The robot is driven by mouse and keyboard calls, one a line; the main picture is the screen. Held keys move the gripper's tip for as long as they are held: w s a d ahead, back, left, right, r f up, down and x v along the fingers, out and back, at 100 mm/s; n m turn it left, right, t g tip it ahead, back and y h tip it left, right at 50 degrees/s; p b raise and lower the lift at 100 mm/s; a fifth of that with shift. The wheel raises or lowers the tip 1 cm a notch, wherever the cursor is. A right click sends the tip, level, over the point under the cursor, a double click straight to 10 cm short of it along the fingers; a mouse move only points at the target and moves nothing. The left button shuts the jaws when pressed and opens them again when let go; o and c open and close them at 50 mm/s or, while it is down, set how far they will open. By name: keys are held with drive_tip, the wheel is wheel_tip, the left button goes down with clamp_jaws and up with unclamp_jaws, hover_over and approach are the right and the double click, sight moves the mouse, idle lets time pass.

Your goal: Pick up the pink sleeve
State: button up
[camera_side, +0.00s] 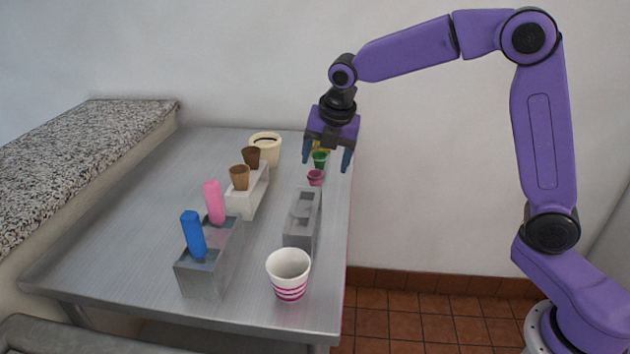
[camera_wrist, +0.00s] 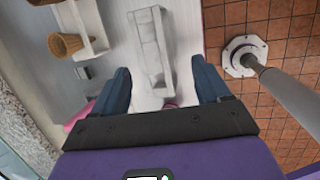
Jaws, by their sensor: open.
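The pink sleeve (camera_side: 214,202) stands upright in the far part of a grey metal holder (camera_side: 196,280) on the left of the table. A blue sleeve (camera_side: 193,235) stands in the near part of the same holder. My gripper (camera_side: 327,158) is open and empty, pointing down above the far right of the table, well apart from the pink sleeve. In the wrist view its two fingers (camera_wrist: 161,72) are spread, with a grey rack beyond them. A pink patch (camera_wrist: 80,116) shows beside the left finger there; I cannot tell what it is.
A white rack (camera_side: 242,203) with brown cones stands behind the sleeve holder. An empty grey rack (camera_side: 290,235) and a striped paper cup (camera_side: 289,276) stand to the right. Small coloured cups, including a pink one (camera_side: 315,178), sit below my gripper. A cream tub (camera_side: 266,149) is at the back.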

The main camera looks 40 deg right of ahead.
drive_tip(key=w+d+n+h, duration=0.1)
drive_tip(key=w+d+n, duration=0.5)
drive_tip(key=w, duration=0.4)
drive_tip(key=m, duration=0.1)
hover_over(315, 174)
drive_tip(key=s+a, duration=0.2)
drive_tip(key=s, duration=0.2)
drive_tip(key=shift+t, duration=0.4)
drive_tip(key=f, duration=1.2)
drive_tip(key=shift+w+a, duration=0.15)
drive_tip(key=shift+w, duration=0.1)
drive_tip(key=shift+d+x, duration=0.15)
drive_tip(key=shift+x, duration=1.15)
drive_tip(key=shift+d+x, duration=0.15)
drive_tip(key=shift+x, duration=1.15)
drive_tip(key=shift+w+r, duration=0.1)
drive_tip(key=c, duration=1)
